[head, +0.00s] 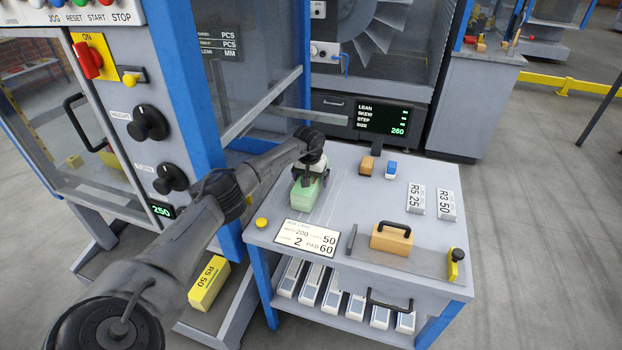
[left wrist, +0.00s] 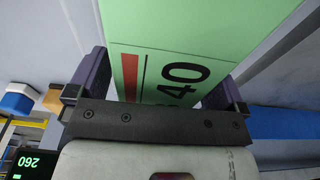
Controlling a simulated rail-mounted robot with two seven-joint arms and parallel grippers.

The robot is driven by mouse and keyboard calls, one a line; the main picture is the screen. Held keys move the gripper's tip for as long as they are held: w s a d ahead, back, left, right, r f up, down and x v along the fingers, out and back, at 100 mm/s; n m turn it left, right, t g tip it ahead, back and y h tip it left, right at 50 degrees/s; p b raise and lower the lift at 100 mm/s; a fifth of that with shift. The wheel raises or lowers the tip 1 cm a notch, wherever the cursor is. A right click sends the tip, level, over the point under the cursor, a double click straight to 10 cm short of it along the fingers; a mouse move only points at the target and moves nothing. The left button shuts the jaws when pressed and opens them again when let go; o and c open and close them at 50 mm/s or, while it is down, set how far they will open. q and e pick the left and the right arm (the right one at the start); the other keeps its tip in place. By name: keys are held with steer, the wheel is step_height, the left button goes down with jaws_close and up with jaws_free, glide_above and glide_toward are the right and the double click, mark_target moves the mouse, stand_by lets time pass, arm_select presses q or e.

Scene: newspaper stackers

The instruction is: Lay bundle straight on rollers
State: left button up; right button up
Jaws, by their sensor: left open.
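My left gripper (head: 309,178) points down over a green block (head: 305,195) on the left part of the grey table. In the left wrist view the green block (left wrist: 200,28), with a red bar and "40", lies between the two spread dark fingers. The fingers are open; I cannot tell whether they touch its sides. I cannot make out a newspaper bundle or rollers in either view. My right gripper is not in view.
The grey table (head: 375,195) carries a wooden block with a handle (head: 391,239), white plates R5 25 (head: 416,199) and R3 50 (head: 446,203), and a job card (head: 306,238). A display (head: 382,117) stands behind. A yellow block (head: 209,284) lies low at left.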

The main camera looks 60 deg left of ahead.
arm_select(q)
steer(key=shift+s+d+r+p, duration=0.1)
steer(key=shift+s+r+p, duration=0.05)
steer(key=shift+r+p, duration=1.15)
steer(key=shift+s+d+r+p, duration=0.1)
steer(key=shift+r+p, duration=0.9)
steer(key=shift+r, duration=0.6)
